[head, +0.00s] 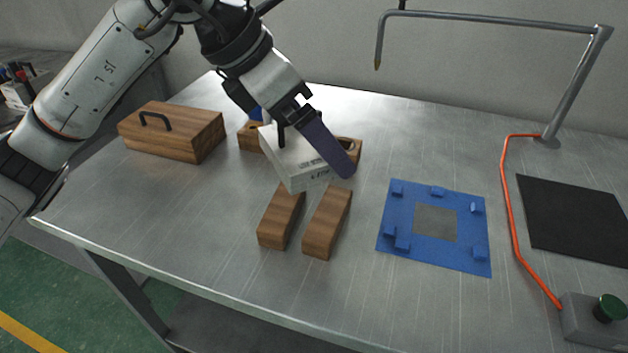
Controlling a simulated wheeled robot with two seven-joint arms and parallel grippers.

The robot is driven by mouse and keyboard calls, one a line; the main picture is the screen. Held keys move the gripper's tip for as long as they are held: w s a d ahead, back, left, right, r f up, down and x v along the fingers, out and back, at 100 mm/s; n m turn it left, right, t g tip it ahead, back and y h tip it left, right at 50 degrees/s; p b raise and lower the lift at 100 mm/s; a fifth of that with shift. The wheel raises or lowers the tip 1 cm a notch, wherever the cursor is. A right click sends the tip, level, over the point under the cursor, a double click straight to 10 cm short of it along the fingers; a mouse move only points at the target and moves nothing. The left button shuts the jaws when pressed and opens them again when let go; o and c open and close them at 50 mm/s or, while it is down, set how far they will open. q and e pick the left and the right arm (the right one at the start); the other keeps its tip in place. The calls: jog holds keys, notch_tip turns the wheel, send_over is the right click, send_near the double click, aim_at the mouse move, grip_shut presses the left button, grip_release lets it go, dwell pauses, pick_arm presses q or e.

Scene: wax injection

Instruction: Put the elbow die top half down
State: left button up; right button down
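The elbow die top half (290,163) is a pale grey-white block with small lettering on one side. My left gripper (312,148) is shut on it and holds it tilted. One long purple finger lies across its right side, and a darker finger shows at its upper left. The block is above or just behind the far ends of two wooden bars (281,216) (327,222); whether it touches them cannot be told. A wooden holder (250,138) stands behind, mostly hidden by the block and gripper. My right gripper is not in view.
A wooden box with a black handle (172,132) stands at the left. A blue fixture plate (463,248) lies right of the bars. Farther right are a black mat (575,220), an orange cable (511,215), a grey pipe arm (572,90) and a green button box (592,322).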

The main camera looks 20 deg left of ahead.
aim_at(314, 157)
pick_arm(q)
jog(key=f, duration=0.3)
jog(key=shift+s+f, duration=0.25)
jog(key=shift+f, duration=0.1)
notch_tip(314, 157, down, 4)
jog(key=shift+w+f+b, duration=0.1)
jog(key=shift+f+b, duration=0.55)
jog(key=shift+b, duration=0.2)
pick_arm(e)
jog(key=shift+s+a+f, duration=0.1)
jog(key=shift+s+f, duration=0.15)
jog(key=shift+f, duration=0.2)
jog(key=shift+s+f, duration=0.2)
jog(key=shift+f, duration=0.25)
pick_arm(q)
jog(key=o, duration=1.4)
jog(key=shift+c, duration=0.2)
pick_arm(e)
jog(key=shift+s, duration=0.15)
